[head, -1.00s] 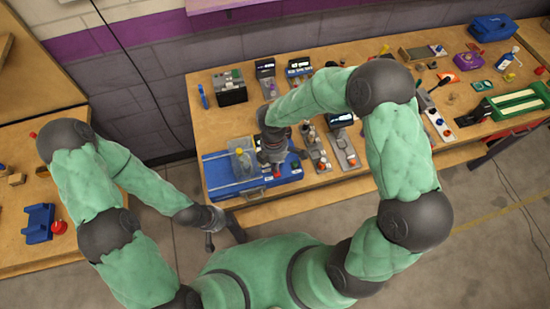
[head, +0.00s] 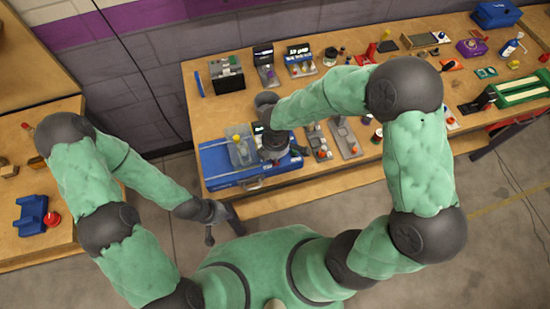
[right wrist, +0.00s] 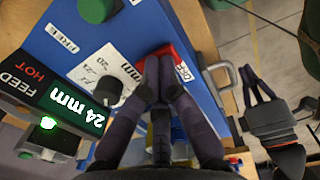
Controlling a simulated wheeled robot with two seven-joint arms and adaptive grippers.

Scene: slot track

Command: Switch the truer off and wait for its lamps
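A blue machine, apparently the truer (head: 215,163), lies at the bench's front left with a clear cover (head: 240,150) on it. In the right wrist view its blue panel (right wrist: 70,25) has a white FREE label, a black knob (right wrist: 108,92) and a red part (right wrist: 165,56) with a partly hidden label. My right gripper (right wrist: 161,66) is shut and empty, its fingertips at the red part; I cannot tell whether they touch it. A round green part (right wrist: 97,8) shows at the top edge. My left gripper (head: 222,232) is open and empty in front of the bench.
A display reading 24 mm (right wrist: 78,104) with a lit green lamp (right wrist: 48,122) stands beside the panel. A metal handle (head: 252,184) is on the machine's front. Small devices (head: 345,138) stand to its right, a black box (head: 227,75) behind. The floor in front is clear.

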